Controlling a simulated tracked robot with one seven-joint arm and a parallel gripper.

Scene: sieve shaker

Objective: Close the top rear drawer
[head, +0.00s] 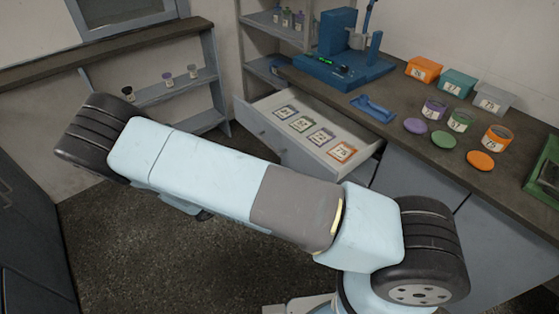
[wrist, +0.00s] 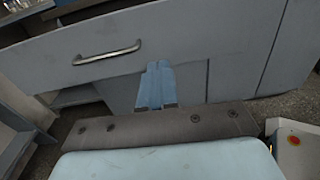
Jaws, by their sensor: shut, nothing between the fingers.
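The top drawer (head: 283,149) stands pulled out from under the dark worktop, with several labelled square cards lying in it. In the wrist view, a wide grey drawer front (wrist: 200,40) with a metal bar handle (wrist: 107,53) fills the upper part. My gripper (wrist: 158,66) is shut and empty. Its blue fingers point at the lower part of this front, to the right of the handle. I cannot tell whether the fingertips touch it. In the head view my arm crosses the foreground and my gripper is hidden.
On the worktop (head: 420,125) stand a blue machine (head: 340,60), a blue tray (head: 373,107), coloured boxes and jars with lids. Cabinet doors lie below. A wall shelf (head: 175,88) with small jars is at the left. The dark floor (head: 120,235) is open.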

